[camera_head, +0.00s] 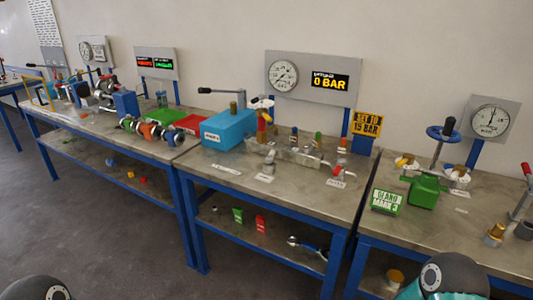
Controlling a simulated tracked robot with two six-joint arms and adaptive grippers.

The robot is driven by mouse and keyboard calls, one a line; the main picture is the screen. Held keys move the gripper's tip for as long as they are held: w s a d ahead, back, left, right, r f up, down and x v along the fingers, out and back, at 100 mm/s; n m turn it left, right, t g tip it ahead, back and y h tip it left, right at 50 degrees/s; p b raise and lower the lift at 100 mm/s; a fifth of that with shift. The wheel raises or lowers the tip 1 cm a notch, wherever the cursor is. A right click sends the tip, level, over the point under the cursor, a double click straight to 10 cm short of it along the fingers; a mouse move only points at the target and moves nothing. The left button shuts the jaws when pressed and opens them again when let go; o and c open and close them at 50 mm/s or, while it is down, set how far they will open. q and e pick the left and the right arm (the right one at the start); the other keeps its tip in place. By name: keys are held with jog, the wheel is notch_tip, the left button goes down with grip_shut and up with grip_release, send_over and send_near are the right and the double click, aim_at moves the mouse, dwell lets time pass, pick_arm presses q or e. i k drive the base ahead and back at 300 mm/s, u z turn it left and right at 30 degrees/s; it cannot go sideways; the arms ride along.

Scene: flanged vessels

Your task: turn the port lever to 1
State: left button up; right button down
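On the middle bench, a pale metal manifold block (298,157) carries several small coloured fittings on top. A small red-handled lever (338,171) sits at its right front end, near a white label (336,183). A red upright handle (261,131) stands at the block's left end. I cannot tell for sure which is the port lever, and the label markings are too small to read. Neither gripper is in view; only rounded parts of my arms show along the bottom edge.
A blue box (229,130) with a long pump handle stands left of the block. A gauge panel (312,78) reading 0 BAR and a yellow "SET TO 15 BAR" sign (367,124) stand behind. A green fixture (424,191) is on the right bench. The middle bench's front strip is mostly clear.

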aim_at(269, 158)
jog(key=u, duration=0.05)
jog(key=i, duration=1)
jog(key=z, duration=0.05)
